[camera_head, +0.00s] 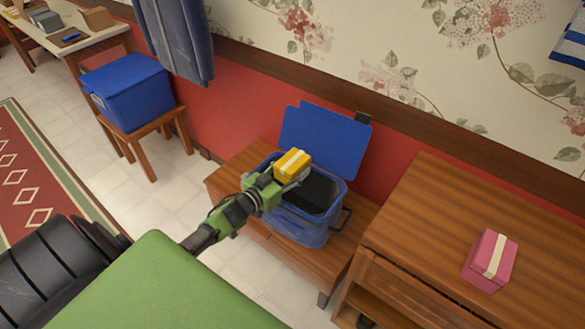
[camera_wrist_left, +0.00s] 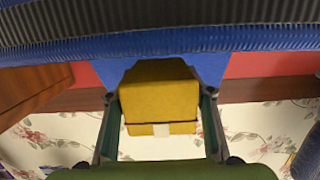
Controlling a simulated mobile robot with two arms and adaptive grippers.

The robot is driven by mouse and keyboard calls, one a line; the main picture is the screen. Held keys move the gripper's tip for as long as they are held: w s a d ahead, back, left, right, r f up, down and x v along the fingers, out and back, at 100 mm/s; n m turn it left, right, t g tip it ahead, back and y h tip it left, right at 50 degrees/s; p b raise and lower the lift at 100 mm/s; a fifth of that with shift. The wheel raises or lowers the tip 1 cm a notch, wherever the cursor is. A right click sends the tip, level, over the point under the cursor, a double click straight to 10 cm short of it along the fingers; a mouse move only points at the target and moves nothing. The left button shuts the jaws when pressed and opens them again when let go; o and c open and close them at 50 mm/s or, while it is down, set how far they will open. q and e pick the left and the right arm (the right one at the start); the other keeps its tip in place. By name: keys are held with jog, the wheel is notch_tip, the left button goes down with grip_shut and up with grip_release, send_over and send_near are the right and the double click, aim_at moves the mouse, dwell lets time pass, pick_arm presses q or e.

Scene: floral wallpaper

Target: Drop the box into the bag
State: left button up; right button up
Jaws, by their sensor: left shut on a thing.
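A yellow box (camera_head: 292,164) with a pale band is held in my left gripper (camera_head: 283,178), over the open blue bag (camera_head: 303,229). The bag stands on a low wooden table, its blue lid (camera_head: 325,143) raised at the back and its inside dark. In the left wrist view the yellow box (camera_wrist_left: 158,95) sits between the two fingers of the left gripper (camera_wrist_left: 160,115). The bag's ribbed blue edge (camera_wrist_left: 160,45) crosses the top of that view. How high the box is above the rim is hard to tell. My right gripper is not in view.
A pink box (camera_head: 490,261) with a pale band lies on the wooden cabinet (camera_head: 440,215) at right. A closed blue container (camera_head: 130,92) sits on a stool at left. Dark blue cloth (camera_head: 176,40) hangs on the wall. Tiled floor (camera_head: 150,200) is open at left.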

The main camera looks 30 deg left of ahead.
pick_arm(q)
jog(key=shift+r, duration=0.1)
jog(key=o, duration=1.4)
jog(key=shift+c, duration=0.2)
jog(key=shift+s, duration=0.4)
jog(key=s+a+r, duration=0.1)
jog(key=s, duration=1)
jog(key=shift+r, duration=0.35)
jog(key=s+d+f+g+y, duration=0.1)
jog(key=s+f+g, duration=0.1)
jog(key=s+f, duration=0.5)
jog(key=s+f+g, duration=0.2)
jog(key=f+g, duration=0.1)
jog(key=f, duration=0.8)
jog(key=s+d+f+g+y, duration=0.1)
jog(key=s+f+g, duration=0.1)
jog(key=s+f, duration=0.5)
jog(key=s+d+f+g, duration=0.2)
jog(key=s+d+f, duration=0.2)
jog(key=s+f, duration=0.2)
jog(key=s+d+f+m+g+p, duration=0.1)
jog(key=s+d+f+g, duration=0.2)
jog(key=s+f, duration=0.3)
jog(key=s+d+f+g, duration=0.3)
jog(key=s+d+f, duration=0.3)
jog(key=s, duration=0.6)
jog(key=shift+s+f+m+h, duration=0.2)
jog(key=shift+s+m+h, duration=0.15)
jog(key=shift+m+h, duration=0.05)
